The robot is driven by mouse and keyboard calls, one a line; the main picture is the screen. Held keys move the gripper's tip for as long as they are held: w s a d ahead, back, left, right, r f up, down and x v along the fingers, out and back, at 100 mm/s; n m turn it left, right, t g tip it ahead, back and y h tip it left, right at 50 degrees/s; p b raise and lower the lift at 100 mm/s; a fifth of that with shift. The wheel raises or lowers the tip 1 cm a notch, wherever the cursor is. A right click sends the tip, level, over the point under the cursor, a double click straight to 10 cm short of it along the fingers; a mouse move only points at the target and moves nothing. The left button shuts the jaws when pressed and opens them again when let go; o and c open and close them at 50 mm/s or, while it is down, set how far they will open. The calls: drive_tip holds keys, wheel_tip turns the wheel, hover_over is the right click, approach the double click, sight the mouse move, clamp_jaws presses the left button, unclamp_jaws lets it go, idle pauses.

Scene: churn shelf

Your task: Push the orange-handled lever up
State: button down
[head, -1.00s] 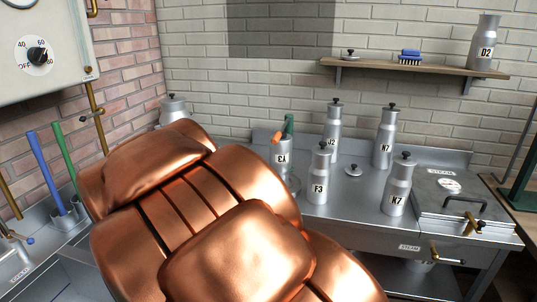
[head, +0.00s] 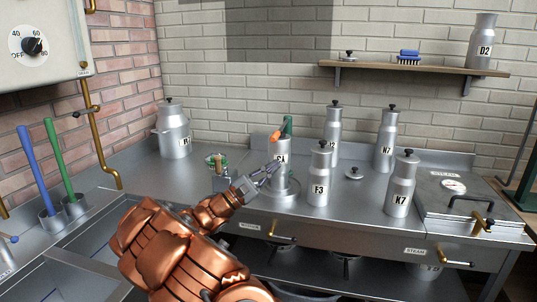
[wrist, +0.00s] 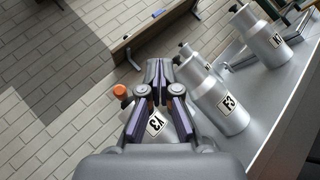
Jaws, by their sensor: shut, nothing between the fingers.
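My gripper (head: 276,168) is shut and empty, in front of that can and below the orange handle. In the wrist view the orange knob (wrist: 120,91) shows just left of the shut fingers (wrist: 158,72), apart from them. The fingers and my gripper body hide part of the labelled can there, and the lever's lower part is hard to make out.
Can F3 (head: 320,175) stands close to the right of my gripper, with K7 (head: 400,186) and N7 (head: 386,140) farther right. A wooden shelf (head: 430,68) hangs above. The counter at left is fairly clear.

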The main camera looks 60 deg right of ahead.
drive_tip(key=w+d+f+n+t+h+b, duration=0.1)
drive_tip(key=w+d+f+n+t+h, duration=0.1)
drive_tip(key=w+f+n+t+h, duration=0.2)
drive_tip(key=w+f+n+t, duration=0.3)
drive_tip(key=w+f+t, duration=0.2)
drive_tip(key=w, duration=0.2)
drive_tip(key=shift+d+n+h+b, duration=0.15)
drive_tip(key=shift+n+h+b, duration=0.15)
drive_tip(key=shift+b, duration=0.05)
drive_tip(key=shift+d, duration=0.1)
drive_tip(key=s+a+r+p+x, duration=0.1)
drive_tip(key=p+x, duration=0.1)
drive_tip(key=x, duration=1)
drive_tip(key=shift+s+r, duration=0.25)
drive_tip(key=shift+r, duration=0.3)
